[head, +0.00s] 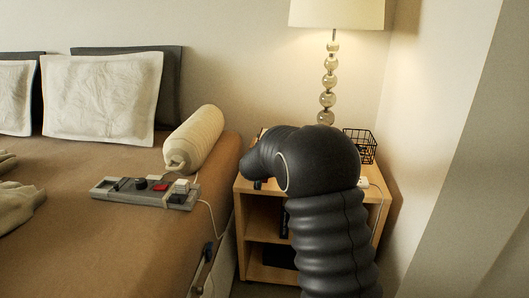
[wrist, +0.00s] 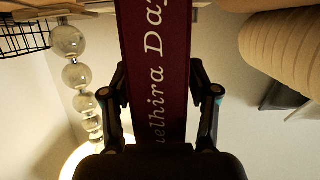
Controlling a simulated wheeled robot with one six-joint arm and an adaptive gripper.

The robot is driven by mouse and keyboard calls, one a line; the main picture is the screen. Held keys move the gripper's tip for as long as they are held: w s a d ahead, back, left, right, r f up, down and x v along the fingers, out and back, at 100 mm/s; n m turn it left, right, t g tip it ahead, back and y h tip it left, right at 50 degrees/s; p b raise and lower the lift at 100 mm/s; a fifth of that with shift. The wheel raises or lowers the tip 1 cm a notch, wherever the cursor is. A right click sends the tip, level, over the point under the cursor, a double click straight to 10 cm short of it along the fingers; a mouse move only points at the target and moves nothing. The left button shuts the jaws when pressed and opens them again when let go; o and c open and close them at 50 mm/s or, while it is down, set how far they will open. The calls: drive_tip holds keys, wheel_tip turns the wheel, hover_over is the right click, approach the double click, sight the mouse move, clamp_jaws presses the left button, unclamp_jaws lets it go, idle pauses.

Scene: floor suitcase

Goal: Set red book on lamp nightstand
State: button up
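The dark red book (wrist: 158,60) fills the middle of the wrist view, its spine with pale lettering facing the camera. My gripper (wrist: 158,88) has one finger against each side of the book and holds it. In the head view my dark arm covers the gripper and the book. The light wood nightstand (head: 257,221) stands right of the bed, with the lit lamp (head: 330,76) at its back. My arm hides much of its top. The wrist view is upside down and shows the lamp (wrist: 77,76) at left.
A black wire basket (head: 361,143) sits at the nightstand's back right. A cream bolster (head: 194,139) and a grey control panel (head: 147,190) lie on the bed (head: 130,245), left of the nightstand. A white cord hangs down the bed's side.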

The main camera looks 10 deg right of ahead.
drive_tip(key=shift+r, duration=0.1)
drive_tip(key=s+a+r+n+g+y, duration=0.1)
drive_tip(key=s+a+r+y, duration=0.15)
drive_tip(key=s, duration=0.65)
drive_tip(key=s+a+r+n+y, duration=0.2)
drive_tip(key=s+r, duration=0.2)
drive_tip(key=s, duration=0.6)
drive_tip(key=s+a+r+n+g+y, duration=0.1)
drive_tip(key=s+a+r+y, duration=0.15)
drive_tip(key=s, duration=0.65)
drive_tip(key=s+d+f+g, duration=0.2)
drive_tip(key=s, duration=0.6)
drive_tip(key=s+d+f+g+h, duration=0.1)
drive_tip(key=s+d+f+g, duration=0.1)
drive_tip(key=s, duration=0.6)
drive_tip(key=s+d+f+g+h, duration=0.1)
drive_tip(key=s+d+f+g, duration=0.1)
drive_tip(key=s, duration=0.7)
drive_tip(key=shift+d+f, duration=0.25)
drive_tip(key=shift+d, duration=0.25)
drive_tip(key=shift+s+d, duration=0.1)
